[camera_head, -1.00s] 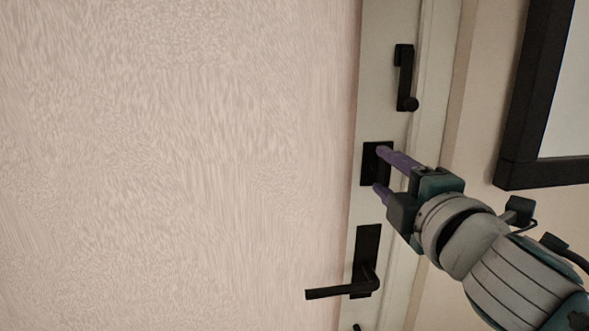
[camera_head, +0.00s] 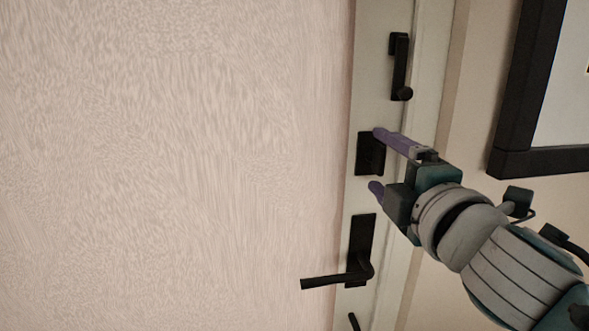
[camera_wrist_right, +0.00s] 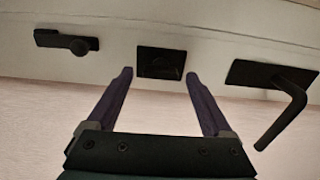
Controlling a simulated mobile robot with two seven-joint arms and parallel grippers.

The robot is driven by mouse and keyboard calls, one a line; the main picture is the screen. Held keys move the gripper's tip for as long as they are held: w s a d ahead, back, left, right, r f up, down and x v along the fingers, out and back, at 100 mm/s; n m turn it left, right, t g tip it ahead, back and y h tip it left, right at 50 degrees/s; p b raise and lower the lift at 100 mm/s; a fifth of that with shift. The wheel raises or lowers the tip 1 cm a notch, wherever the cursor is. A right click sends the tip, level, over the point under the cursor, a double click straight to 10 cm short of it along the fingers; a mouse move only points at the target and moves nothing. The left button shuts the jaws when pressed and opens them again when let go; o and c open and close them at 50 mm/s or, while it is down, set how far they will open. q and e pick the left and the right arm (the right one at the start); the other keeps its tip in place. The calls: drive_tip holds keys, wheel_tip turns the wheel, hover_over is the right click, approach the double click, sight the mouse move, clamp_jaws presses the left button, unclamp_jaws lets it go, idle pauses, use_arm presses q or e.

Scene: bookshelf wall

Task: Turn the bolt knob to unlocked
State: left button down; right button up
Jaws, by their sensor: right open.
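The bolt's dark square plate (camera_head: 370,153) is on the pale door edge, between an upper latch and a lever handle. It also shows in the right wrist view (camera_wrist_right: 161,62). Its knob is dark on dark, so I cannot tell which way it is turned. My right gripper (camera_head: 377,160) is open with purple fingers, one near the plate's top and one below it. In the wrist view the open fingertips (camera_wrist_right: 158,73) are on either side of the plate, with nothing between them that I can see gripped. My left gripper is not in view.
A black latch (camera_head: 400,66) is above the bolt plate. A black lever handle (camera_head: 345,276) is below it, close to the lower finger. A dark-framed panel (camera_head: 540,161) hangs on the wall at right. The door surface at left is clear.

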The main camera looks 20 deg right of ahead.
drive_tip(key=b+v, duration=0.1)
drive_tip(key=v, duration=0.8)
drive_tip(key=shift+s, duration=0.15)
